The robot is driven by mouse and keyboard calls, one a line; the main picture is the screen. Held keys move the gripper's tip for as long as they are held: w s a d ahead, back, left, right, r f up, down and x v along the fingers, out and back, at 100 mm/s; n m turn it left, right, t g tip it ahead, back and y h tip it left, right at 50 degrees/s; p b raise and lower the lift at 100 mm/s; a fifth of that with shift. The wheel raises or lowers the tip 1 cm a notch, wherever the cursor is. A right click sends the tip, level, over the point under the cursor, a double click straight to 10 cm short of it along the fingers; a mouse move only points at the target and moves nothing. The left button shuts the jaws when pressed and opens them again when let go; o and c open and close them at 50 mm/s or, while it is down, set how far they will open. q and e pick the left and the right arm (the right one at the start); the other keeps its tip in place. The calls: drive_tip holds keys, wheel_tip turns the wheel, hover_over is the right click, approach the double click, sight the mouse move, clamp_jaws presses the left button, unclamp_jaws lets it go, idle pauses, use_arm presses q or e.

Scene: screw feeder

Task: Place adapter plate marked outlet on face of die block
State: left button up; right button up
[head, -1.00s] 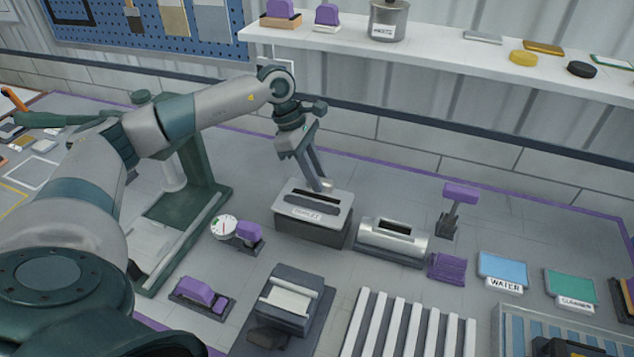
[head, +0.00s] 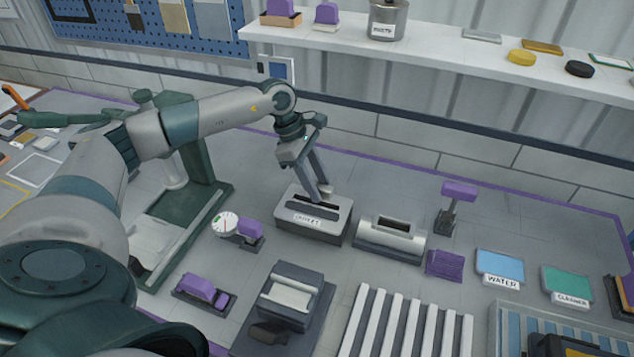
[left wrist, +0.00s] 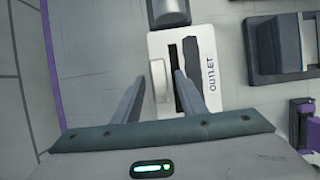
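The adapter plate (head: 340,205) is pale, has a dark slot and carries an OUTLET label. It lies flat over the die block (head: 308,237), whose dark side shows below it. I cannot tell whether a thin gap is left between them. My left gripper (head: 324,192) points down at the plate's far edge, its fingers on either side of a pale upright tab. The left wrist view shows the plate (left wrist: 210,100) and the tab between the fingertips (left wrist: 160,82). The tab moves with the gripper, so the fingers appear shut on it. My right gripper is not in view.
A grey cylindrical housing (head: 390,240) stands just right of the die block. A dial gauge (head: 225,224) with a purple part is to the left, and a dark clamp-like block (head: 290,295) is in front. A purple-topped post (head: 458,192) stands farther right. Bench behind the block is clear.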

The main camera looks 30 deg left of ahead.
use_arm(q)
drive_tip(key=shift+r, duration=0.1)
drive_tip(key=shift+a+r, duration=0.1)
drive_tip(key=shift+r, duration=0.15)
drive_tip(key=p+v, duration=0.3)
drive_tip(key=v, duration=0.8)
drive_tip(key=shift+r, duration=0.25)
drive_tip(key=shift+a, duration=0.1)
drive_tip(key=shift+s+f, duration=0.1)
drive_tip(key=shift+s, duration=0.05)
